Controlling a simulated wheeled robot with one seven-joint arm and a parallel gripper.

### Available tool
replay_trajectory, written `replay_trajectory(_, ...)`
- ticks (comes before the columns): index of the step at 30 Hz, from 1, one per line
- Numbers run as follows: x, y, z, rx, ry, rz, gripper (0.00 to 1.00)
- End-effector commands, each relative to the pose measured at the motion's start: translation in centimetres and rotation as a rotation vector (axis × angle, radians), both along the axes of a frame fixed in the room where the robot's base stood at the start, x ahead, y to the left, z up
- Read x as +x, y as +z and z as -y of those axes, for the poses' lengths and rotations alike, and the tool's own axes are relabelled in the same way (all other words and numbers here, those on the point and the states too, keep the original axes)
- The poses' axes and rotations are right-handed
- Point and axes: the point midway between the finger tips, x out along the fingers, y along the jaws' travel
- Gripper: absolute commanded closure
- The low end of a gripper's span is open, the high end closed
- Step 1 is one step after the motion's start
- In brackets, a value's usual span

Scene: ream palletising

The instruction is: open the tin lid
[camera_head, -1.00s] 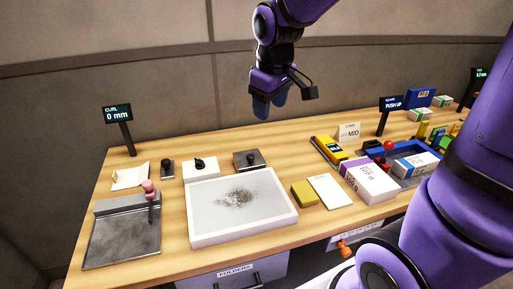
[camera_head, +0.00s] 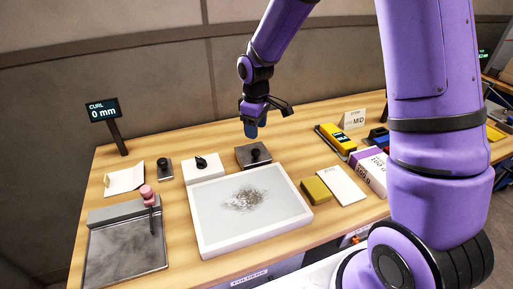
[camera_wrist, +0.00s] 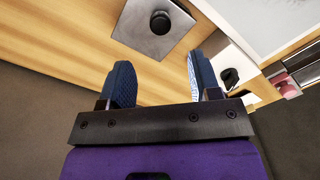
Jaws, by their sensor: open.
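The tin is a low dark metal box with a grey lid (camera_head: 243,161) and a round black knob (camera_head: 256,155), at the back middle of the table. In the wrist view the square lid (camera_wrist: 139,41) and its knob (camera_wrist: 160,22) show at the top, beyond the fingertips. My gripper (camera_head: 250,130) is above the tin, apart from the knob. In the wrist view my gripper (camera_wrist: 160,75) has its two blue fingers wide apart with nothing between them. The lid appears seated on the tin.
A white box with a black dial (camera_head: 203,169) stands left of the tin. A white-framed tray (camera_head: 200,249) with dark specks lies in front. A yellow sponge (camera_head: 316,190) and white pad (camera_head: 343,185) lie right. A yellow device (camera_head: 336,138) stands farther right.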

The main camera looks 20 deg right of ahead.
Motion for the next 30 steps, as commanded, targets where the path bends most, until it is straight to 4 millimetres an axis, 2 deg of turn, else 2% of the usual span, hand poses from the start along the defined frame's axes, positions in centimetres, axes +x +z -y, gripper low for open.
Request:
replay_trajectory(9, -0.1, -5.7, 0.0, -0.001, 0.0, -0.004, 0.43)
replay_trajectory(15, -0.1, -8.0, 0.0, -0.001, 0.0, -0.002, 0.43)
replay_trajectory(20, 0.0, -8.7, 0.0, -0.001, -0.001, -0.001, 0.43)
replay_trajectory(28, 0.0, -8.7, 0.0, 0.0, -0.001, 0.0, 0.43)
replay_trajectory(30, 0.0, -8.7, 0.0, 0.0, -0.001, 0.0, 0.59)
